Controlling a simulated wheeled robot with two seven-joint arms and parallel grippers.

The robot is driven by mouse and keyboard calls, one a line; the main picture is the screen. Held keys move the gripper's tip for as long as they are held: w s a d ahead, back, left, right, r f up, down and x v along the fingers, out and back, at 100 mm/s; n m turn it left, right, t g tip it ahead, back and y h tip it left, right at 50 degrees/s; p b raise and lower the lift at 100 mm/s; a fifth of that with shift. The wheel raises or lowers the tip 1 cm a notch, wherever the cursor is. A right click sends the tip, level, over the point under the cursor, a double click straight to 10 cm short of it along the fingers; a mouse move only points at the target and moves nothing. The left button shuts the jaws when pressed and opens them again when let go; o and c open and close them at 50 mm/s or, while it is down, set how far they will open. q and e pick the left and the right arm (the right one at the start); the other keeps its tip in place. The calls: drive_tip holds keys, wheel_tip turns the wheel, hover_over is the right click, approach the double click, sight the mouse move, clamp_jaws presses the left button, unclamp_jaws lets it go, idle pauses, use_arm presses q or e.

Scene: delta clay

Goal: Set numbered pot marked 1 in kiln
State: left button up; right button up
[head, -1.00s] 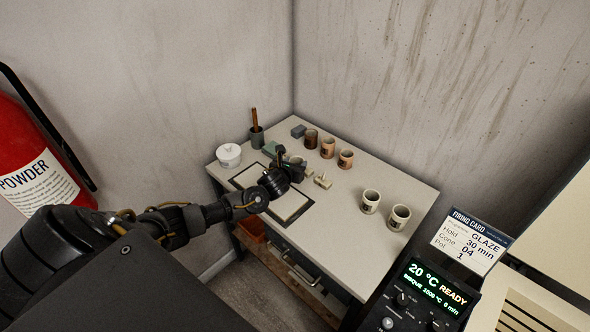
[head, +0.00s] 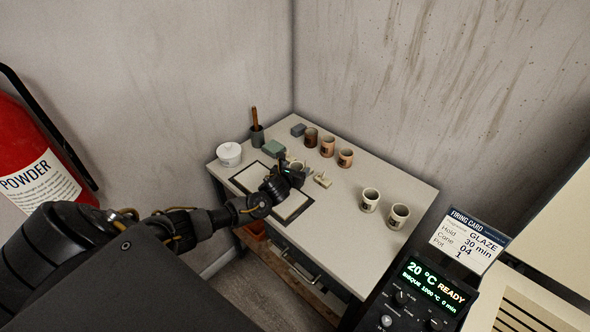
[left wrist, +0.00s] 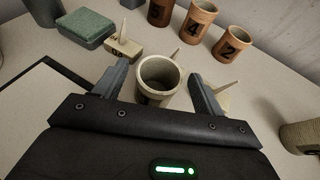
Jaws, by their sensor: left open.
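My left gripper (head: 292,172) is open, low over the table. In the left wrist view, its fingers (left wrist: 157,82) stand on either side of a small cream pot (left wrist: 161,74). The pot has a dark mark on its front, too hidden to read. In the head view my gripper mostly covers that pot. Two more cream pots (head: 370,200) (head: 398,215) stand nearer the table's right end; their numbers are too small to read. Orange pots marked 4 (left wrist: 197,20) and 2 (left wrist: 233,42) stand behind. My right gripper is not in view.
The firing card (head: 469,241) reads glaze, cone 04, pot 1. The controller (head: 432,288) reads 20 °C, ready, bisque. Small cones on stands (left wrist: 124,46) (head: 322,181) sit close to my fingers. A green block (head: 274,147) and white tub (head: 229,154) are at left.

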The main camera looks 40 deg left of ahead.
use_arm(q)
drive_tip(key=shift+r, duration=0.15)
drive_tip(key=v, duration=1.2)
drive_tip(key=shift+b, duration=0.35)
